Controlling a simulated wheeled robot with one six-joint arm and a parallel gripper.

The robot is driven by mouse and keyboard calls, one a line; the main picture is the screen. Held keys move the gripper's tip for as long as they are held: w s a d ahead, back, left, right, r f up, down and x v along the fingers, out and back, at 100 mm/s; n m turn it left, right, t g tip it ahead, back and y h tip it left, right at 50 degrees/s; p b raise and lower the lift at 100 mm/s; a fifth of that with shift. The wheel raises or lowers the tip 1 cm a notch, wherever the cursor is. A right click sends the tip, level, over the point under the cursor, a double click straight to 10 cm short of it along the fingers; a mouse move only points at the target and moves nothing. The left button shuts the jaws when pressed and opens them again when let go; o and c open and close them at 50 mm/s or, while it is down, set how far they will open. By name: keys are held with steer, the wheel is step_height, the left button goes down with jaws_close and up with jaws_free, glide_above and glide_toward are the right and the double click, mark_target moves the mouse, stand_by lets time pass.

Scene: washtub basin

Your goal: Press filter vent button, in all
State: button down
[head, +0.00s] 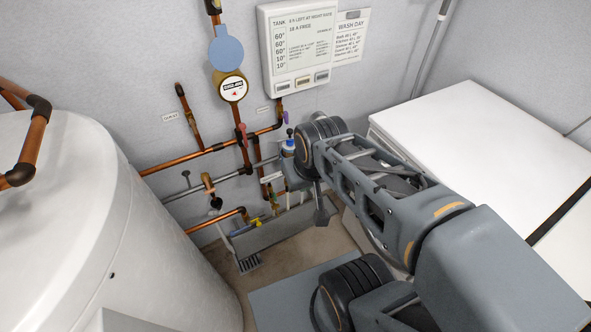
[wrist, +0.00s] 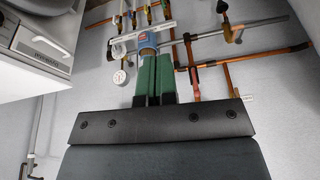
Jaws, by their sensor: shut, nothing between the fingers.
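The filter shows as a small blue and white housing (head: 288,147) on the pipework in the head view, partly hidden by my wrist. In the wrist view a blue and white cylinder (wrist: 147,43), seemingly the same filter, sits just beyond my fingertips. My gripper (wrist: 155,58) has two green fingers side by side, shut and empty, pointing at the filter. They overlap its edge in the picture; I cannot tell whether they touch. No vent button can be made out clearly; a small dark and red part (head: 289,132) tops the housing. My fingers are not discernible in the head view.
Copper pipes (head: 190,158) and valves crowd the wall around the filter. A round gauge (head: 233,89) and a tank panel (head: 297,45) hang above. A white tank (head: 75,215) stands left, a white-topped unit (head: 480,125) right. A grey trough (head: 280,232) lies below.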

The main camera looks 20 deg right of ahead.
steer(key=w+d+f+m+g+y+b, duration=0.1)
steer(key=w+f+m+y+b, duration=0.35)
steer(key=f+m, duration=0.45)
steer(key=w+d+f+m+y+b, duration=0.1)
steer(key=w+f+m+y+b, duration=0.2)
steer(key=w+f+m+b, duration=0.5)
steer(key=w+d+f+m+t+b, duration=0.1)
steer(key=d+f+m+t+b, duration=0.1)
steer(key=d+f+m, duration=0.3)
steer(key=w+d+f+m+t+b, duration=0.1)
steer(key=w+d+f+m+t, duration=0.1)
steer(key=d+f+m+t, duration=0.2)
step_height(320, 180, down, 7)
steer(key=d+m+y, duration=0.1)
steer(key=m, duration=0.2)
steer(key=shift+w+m+b, duration=0.3)
steer(key=shift+m+b, duration=0.1)
steer(key=shift+w, duration=0.15)
steer(key=w, duration=0.8)
steer(key=shift+w+a, duration=0.25)
steer(key=shift+a, duration=0.2)
